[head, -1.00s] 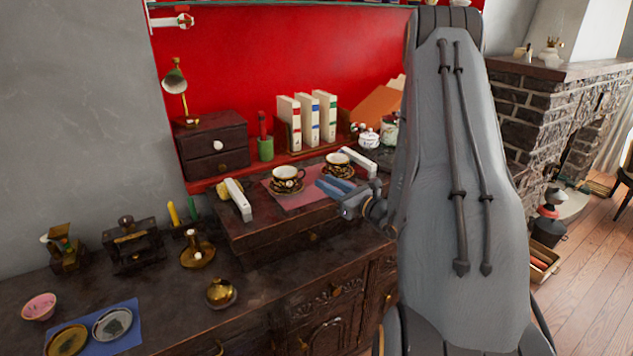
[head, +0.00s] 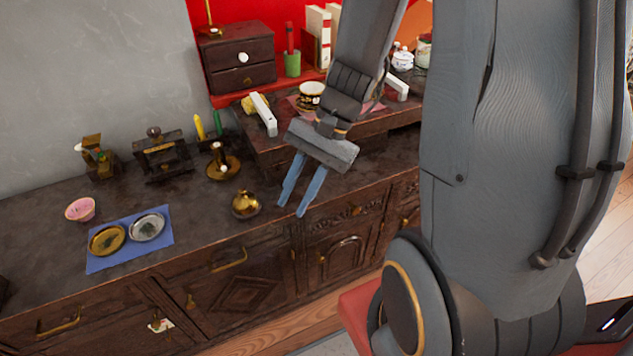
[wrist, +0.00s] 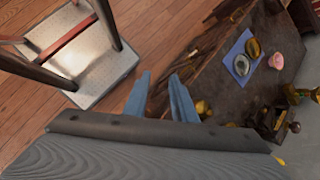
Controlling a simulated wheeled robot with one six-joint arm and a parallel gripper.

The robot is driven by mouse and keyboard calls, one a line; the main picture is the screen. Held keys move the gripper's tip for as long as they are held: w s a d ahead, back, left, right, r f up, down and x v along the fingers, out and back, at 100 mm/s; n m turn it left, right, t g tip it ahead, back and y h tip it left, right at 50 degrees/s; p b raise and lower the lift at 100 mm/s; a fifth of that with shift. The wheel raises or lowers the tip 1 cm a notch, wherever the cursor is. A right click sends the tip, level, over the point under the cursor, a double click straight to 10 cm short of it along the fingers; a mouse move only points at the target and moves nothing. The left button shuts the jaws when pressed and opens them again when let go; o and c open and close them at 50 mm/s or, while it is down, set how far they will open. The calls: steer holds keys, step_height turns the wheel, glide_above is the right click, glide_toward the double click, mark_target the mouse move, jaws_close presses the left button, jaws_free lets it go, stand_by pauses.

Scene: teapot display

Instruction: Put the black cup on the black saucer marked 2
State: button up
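A black cup (head: 310,97) with a gold pattern and a pale rim stands on the raised part of the dark cabinet, on a pink mat. My arm hides the area right of it, where a second cup stood in the earlier view. The saucers are mostly hidden, and no number can be read. My gripper (head: 290,209) is open and empty, pointing down over the cabinet's front edge, in front of and below the cup.
A white bar (head: 263,114) lies left of the cup. A brass pot (head: 245,204) and a candle holder (head: 222,168) stand left of my gripper. A blue mat (head: 128,247) holds two plates. The wrist view shows a chair (wrist: 80,55) on the wood floor.

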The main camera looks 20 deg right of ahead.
steer(key=d+r+n+h, duration=0.1)
steer(key=n+h, duration=0.1)
steer(key=n, duration=0.1)
steer(key=d+n+t+h, duration=0.1)
steer(key=n+h, duration=0.1)
steer(key=n, duration=0.1)
steer(key=d+r+n+t+h, duration=0.1)
steer(key=d+n+h, duration=0.1)
steer(key=n, duration=0.1)
steer(key=shift+s+r+n, duration=0.3)
steer(key=shift+s+n, duration=0.05)
steer(key=shift+n, duration=0.05)
stand_by(0.6)
